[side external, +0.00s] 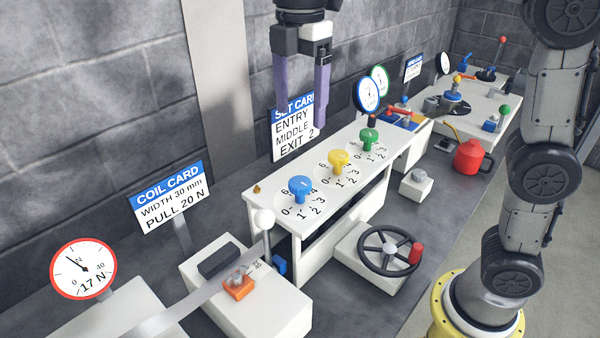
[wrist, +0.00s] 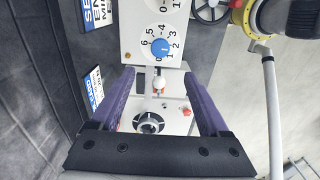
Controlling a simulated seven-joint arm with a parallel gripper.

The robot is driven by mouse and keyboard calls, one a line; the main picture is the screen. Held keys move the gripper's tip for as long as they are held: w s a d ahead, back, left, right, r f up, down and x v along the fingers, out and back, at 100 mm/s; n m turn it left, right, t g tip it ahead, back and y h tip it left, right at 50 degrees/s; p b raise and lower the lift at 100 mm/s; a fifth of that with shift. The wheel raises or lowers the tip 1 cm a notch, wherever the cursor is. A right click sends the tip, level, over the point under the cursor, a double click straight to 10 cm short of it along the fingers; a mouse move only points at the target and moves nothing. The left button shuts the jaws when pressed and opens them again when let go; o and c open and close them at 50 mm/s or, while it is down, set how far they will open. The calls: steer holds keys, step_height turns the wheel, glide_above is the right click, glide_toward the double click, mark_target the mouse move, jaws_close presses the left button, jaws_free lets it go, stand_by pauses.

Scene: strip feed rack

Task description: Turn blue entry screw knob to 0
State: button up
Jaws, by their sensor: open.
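The blue entry screw knob (side external: 301,187) stands upright on the near end of the white rack top, with a numbered dial around its base. It also shows in the wrist view (wrist: 160,48), beyond my fingertips; which number it points to is too small to tell. My gripper (side external: 301,117) is open and empty, its two purple fingers pointing down, above the rack and apart from the knob. In the wrist view the fingers (wrist: 157,75) frame the white lever ball. The set card (side external: 292,127) behind reads ENTRY, MIDDLE, EXIT 2; a finger hides part of it.
A yellow knob (side external: 340,160) and a green knob (side external: 369,138) stand in line beyond the blue one. A lever with a white ball (side external: 264,219) rises close to the rack's near end. A handwheel (side external: 390,250) sits in front. The coil card (side external: 170,197) stands at left.

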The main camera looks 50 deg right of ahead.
mark_target(300, 181)
step_height(300, 181, down, 14)
steer(key=shift+r, duration=0.1)
stand_by(0.5)
jaws_close()
stand_by(0.3)
